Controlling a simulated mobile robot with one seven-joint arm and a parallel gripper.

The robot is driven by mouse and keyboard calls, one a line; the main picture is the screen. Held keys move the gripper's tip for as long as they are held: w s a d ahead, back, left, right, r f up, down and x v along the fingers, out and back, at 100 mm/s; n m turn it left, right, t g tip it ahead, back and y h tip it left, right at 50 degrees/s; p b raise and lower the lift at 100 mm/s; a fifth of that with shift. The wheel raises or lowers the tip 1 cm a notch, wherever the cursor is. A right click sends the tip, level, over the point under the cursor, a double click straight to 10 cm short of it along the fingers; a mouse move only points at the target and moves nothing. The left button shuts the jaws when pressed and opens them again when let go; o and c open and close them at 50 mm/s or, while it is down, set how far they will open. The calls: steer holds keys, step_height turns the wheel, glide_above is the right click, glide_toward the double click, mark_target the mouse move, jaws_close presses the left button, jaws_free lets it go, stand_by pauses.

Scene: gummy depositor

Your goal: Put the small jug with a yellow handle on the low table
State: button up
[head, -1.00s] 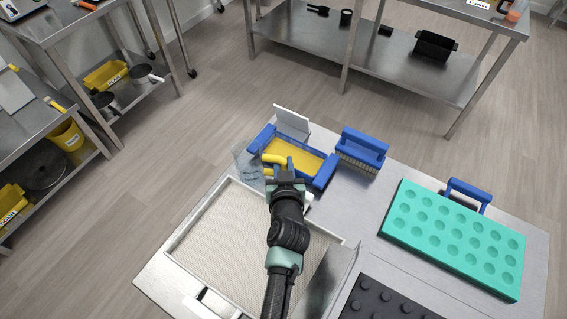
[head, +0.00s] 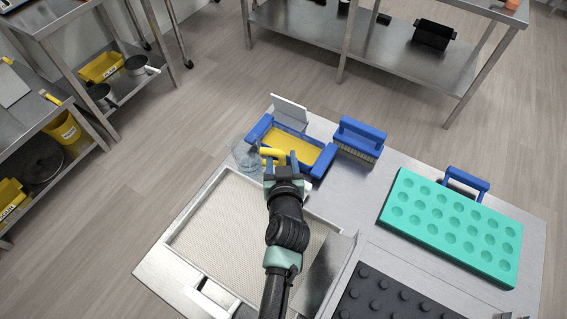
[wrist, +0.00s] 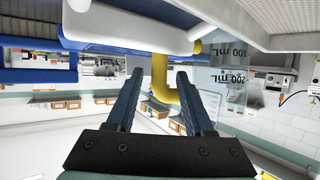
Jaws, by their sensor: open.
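The small clear jug (head: 245,154) with a yellow handle (head: 272,154) is at the far left corner of the low table (head: 160,268), beside the blue-framed yellow tray. It looks upright, but I cannot tell exactly what its base rests on. My gripper (head: 283,166) is open at the handle side of the jug. In the wrist view my gripper (wrist: 160,100) has its two fingers apart, with the yellow handle (wrist: 160,78) showing between them. The clear jug wall (wrist: 228,80) with mL marks is right of the fingers there. I cannot tell whether a finger touches the handle.
A blue-framed yellow tray (head: 318,168) and a blue-handled brush (head: 358,138) stand close by at the back. A shallow white-rimmed tray (head: 215,235) lies in front. A turquoise mold (head: 452,228) and a black studded mat (head: 385,300) take up the right side.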

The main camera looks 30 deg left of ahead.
steer(key=b+v, duration=0.1)
steer(key=v, duration=0.9)
steer(key=w+d+r+m+t+h, duration=0.1)
steer(key=w+d+r+t, duration=0.15)
steer(key=r, duration=0.65)
steer(key=w+d+r+t, duration=0.2)
steer(key=w+r, duration=0.2)
steer(key=r, duration=0.6)
steer(key=w+d+r+m+t+h, duration=0.1)
steer(key=w+d+r+t, duration=0.15)
steer(key=r, duration=0.65)
steer(key=s+d+r+t, duration=0.1)
steer(key=d+r+t, duration=0.1)
steer(key=r, duration=0.6)
steer(key=s+d+r+m+t+h, duration=0.1)
steer(key=d+r+t, duration=0.1)
steer(key=r, duration=0.5)
steer(key=shift+s+r, duration=0.2)
steer(key=shift+r, duration=0.2)
steer(key=shift+o, duration=0.6)
steer(key=s+d+r+m+t+h, duration=0.3)
steer(key=s+r, duration=0.6)
steer(key=r, duration=0.5)
steer(key=shift+d+t+h, duration=0.6)
steer(key=shift+d+t, duration=0.4)
steer(key=shift+d, duration=0.05)
steer(key=shift+c, duration=0.8)
steer(key=shift+w, duration=0.1)
